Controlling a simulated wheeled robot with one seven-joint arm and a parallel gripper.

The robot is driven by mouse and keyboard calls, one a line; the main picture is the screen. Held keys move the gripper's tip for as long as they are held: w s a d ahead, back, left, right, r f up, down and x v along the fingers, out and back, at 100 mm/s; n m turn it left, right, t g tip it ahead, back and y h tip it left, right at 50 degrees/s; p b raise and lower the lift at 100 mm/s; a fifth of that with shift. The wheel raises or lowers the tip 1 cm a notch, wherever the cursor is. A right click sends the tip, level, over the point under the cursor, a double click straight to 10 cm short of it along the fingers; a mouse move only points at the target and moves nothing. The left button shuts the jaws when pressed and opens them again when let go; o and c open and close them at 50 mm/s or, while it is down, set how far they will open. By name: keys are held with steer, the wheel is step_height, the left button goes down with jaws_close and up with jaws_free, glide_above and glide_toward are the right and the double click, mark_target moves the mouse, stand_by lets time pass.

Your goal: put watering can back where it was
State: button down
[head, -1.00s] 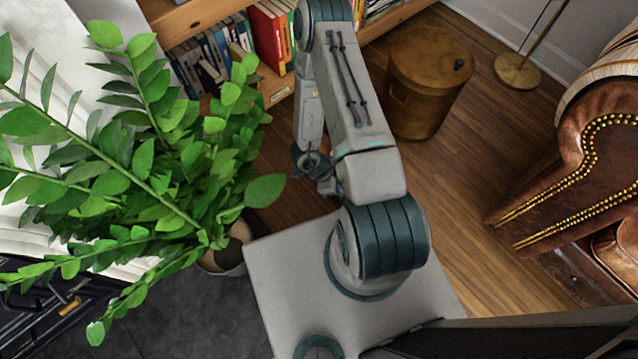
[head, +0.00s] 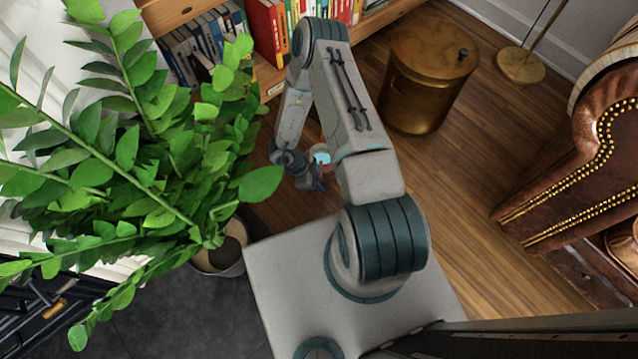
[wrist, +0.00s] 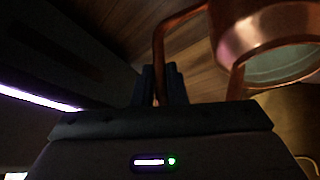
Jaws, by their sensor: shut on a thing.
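The copper watering can (wrist: 268,32) is at the upper right of the wrist view, with its open rim facing the camera and a pale inside. Its copper handle runs down to my gripper (wrist: 163,85), whose dark fingers are shut on it. In the head view, a small part of the can (head: 320,154) shows as a pale blue and reddish round patch beside my gripper (head: 312,182). My arm hides the rest of it. The can is held out over the wooden floor, between the plant and the brass bin.
A large leafy plant (head: 130,150) in a pot (head: 228,262) stands close on the left. A bookshelf (head: 180,14) with books is behind. A brass bin (head: 425,85), a lamp base (head: 521,66) and a leather armchair (head: 590,165) are on the right. Wooden floor (head: 460,190) lies open between bin and chair.

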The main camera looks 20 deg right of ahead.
steer(key=c, duration=1.5)
jaws_free()
steer(key=shift+o, duration=0.2)
steer(key=shift+r, duration=0.25)
steer(key=p+v, duration=0.4)
steer(key=v, duration=0.7)
steer(key=shift+w+a+r, duration=0.15)
steer(key=shift+w+r, duration=0.05)
steer(key=shift+r, duration=0.1)
